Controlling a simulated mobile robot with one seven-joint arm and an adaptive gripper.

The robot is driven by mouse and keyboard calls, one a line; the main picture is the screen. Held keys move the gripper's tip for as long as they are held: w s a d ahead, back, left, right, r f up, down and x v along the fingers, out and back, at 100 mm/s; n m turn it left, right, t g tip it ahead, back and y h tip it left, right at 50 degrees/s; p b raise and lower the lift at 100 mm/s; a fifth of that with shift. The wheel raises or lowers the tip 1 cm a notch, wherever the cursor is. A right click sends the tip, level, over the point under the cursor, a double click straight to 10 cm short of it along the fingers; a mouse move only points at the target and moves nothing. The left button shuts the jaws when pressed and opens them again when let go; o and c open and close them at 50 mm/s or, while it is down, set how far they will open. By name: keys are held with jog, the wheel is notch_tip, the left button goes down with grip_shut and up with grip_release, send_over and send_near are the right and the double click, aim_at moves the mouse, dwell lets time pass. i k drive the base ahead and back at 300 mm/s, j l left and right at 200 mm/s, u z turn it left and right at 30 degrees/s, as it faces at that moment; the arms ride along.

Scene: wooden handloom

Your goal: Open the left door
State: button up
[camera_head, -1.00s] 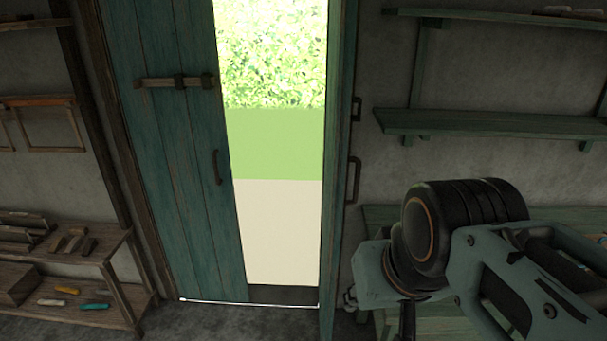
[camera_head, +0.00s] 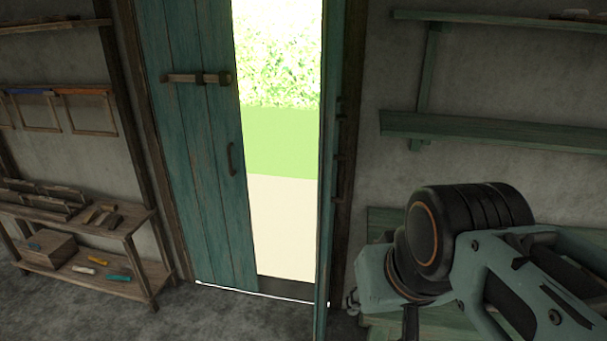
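The left door (camera_head: 205,195) is a teal plank door that stands closed in its frame at the left of the doorway. It has a dark pull handle (camera_head: 232,158) near its right edge and a wooden bolt (camera_head: 196,78) across its upper part. The right door (camera_head: 327,170) stands open and shows almost edge-on, with bright daylight in the gap between the two. My arm fills the lower right of the view, apart from the left door. My gripper's fingers cannot be made out, so I cannot see whether they are open or shut.
A wooden shelf unit (camera_head: 75,222) with small tools stands left of the door. Green wall shelves (camera_head: 490,130) hang at the right, with a green bench (camera_head: 385,220) below, partly behind my arm. The grey floor (camera_head: 190,318) before the left door is clear.

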aim_at(199, 123)
jog(key=l+u, duration=0.15)
jog(key=l, duration=0.25)
jog(key=i+l+u, duration=0.15)
jog(key=l, duration=0.25)
jog(key=i+l, duration=0.15)
jog(key=l, duration=0.15)
jog(key=i+l+u, duration=0.15)
jog(key=l, duration=0.15)
jog(key=k+j, duration=0.1)
jog(key=j, duration=0.25)
jog(key=k+j, duration=0.1)
jog(key=j, duration=0.65)
jog(key=k+j, duration=0.15)
jog(key=j, duration=0.2)
jog(key=i+j, duration=0.1)
jog(key=j, duration=0.7)
jog(key=i+j, duration=0.2)
jog(key=j, duration=0.15)
jog(key=i+j, duration=0.2)
jog(key=j, duration=0.2)
jog(key=i+j, duration=0.25)
jog(key=i, duration=0.2)
jog(key=i+j, duration=0.25)
jog(key=i, duration=0.2)
